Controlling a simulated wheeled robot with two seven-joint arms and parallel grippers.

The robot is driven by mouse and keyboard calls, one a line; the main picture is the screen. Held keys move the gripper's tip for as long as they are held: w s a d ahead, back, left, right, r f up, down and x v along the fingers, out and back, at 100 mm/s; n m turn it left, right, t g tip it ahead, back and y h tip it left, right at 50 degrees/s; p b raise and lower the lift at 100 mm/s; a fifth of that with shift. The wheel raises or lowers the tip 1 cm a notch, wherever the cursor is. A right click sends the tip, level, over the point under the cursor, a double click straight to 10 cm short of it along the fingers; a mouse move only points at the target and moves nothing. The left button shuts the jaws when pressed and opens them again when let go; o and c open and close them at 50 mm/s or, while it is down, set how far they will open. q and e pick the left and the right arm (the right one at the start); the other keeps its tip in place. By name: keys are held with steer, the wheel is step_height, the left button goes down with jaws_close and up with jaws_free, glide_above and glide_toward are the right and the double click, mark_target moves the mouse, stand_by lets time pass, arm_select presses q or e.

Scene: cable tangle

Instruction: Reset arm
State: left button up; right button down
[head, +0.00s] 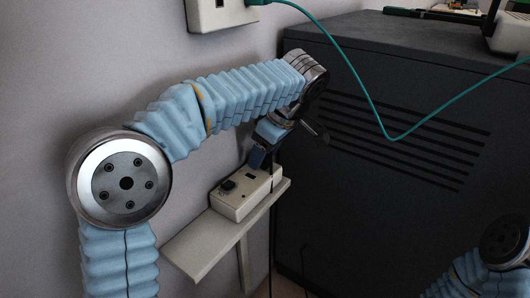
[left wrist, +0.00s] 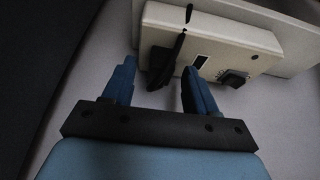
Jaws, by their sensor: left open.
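My left arm reaches in from the left in the head view, and its gripper (head: 257,158) is at the far end of a small beige box (head: 238,195) on a shelf. In the left wrist view the gripper (left wrist: 160,85) is open. Its two blue fingers stand apart in front of the box (left wrist: 215,28). A black plug with a cable (left wrist: 165,60) shows between the fingers at the box's face, apart from at least the right finger. Whether the left finger touches it I cannot tell. My right arm shows only in part at the lower right of the head view; its gripper is out of frame.
The box stands on a narrow pale wall shelf (head: 200,246). A large dark vented cabinet (head: 400,130) stands close on the right. A teal cable (head: 345,75) hangs from a wall outlet box (head: 220,12) to a device on the cabinet top.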

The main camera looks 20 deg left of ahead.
arm_select(q)
steer(key=shift+c, duration=0.3)
jaws_close()
steer(key=shift+r, duration=0.25)
steer(key=shift+r+p, duration=1.35)
steer(key=shift+p, duration=0.1)
